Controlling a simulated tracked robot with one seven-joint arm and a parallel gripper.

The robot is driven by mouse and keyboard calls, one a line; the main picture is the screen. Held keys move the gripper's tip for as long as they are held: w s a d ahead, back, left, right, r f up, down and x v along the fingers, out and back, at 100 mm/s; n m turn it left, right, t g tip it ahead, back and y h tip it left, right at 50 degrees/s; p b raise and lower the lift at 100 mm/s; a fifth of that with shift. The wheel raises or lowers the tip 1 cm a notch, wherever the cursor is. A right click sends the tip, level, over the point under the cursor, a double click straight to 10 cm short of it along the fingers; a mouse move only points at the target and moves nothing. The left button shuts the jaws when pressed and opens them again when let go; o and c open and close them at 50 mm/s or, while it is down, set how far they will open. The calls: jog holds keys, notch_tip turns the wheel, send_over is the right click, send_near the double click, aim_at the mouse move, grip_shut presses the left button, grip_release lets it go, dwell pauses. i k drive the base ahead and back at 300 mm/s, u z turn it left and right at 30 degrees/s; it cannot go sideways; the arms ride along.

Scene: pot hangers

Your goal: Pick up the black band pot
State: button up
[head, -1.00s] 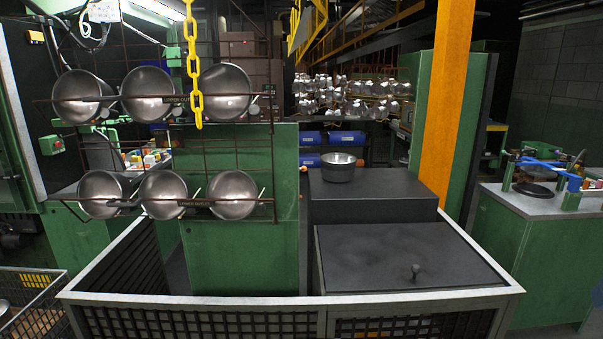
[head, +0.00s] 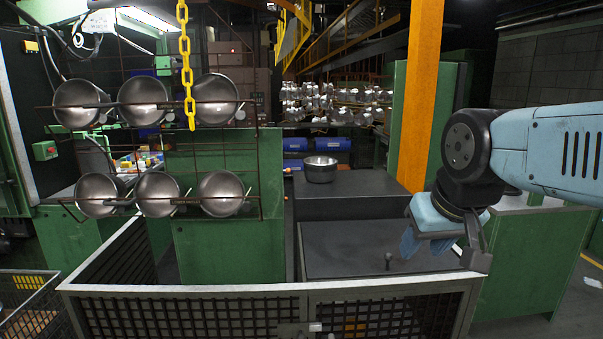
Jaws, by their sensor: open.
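A single round metal pot (head: 321,171) stands upright on top of a dark grey box, with its open top up; its rim is bright and its side looks darker. Several steel pots hang tilted in two rows on a rack at the left, such as one in the upper row (head: 217,101) and one in the lower row (head: 221,193). I cannot tell which pot bears a black band. My gripper (head: 443,252) is at the right, above the lower dark lid as seen in the picture, to the right of and apart from the single pot. It is open and looks empty.
The dark box (head: 345,207) stands behind a lower lid (head: 355,245) with a small knob. A pale-railed mesh fence (head: 275,286) runs across the front. A yellow chain (head: 187,70) hangs before the rack. An orange post (head: 424,80) rises behind my arm.

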aim_at(318, 168)
jog(key=u, duration=0.05)
jog(key=i, duration=0.95)
jog(key=z, duration=0.1)
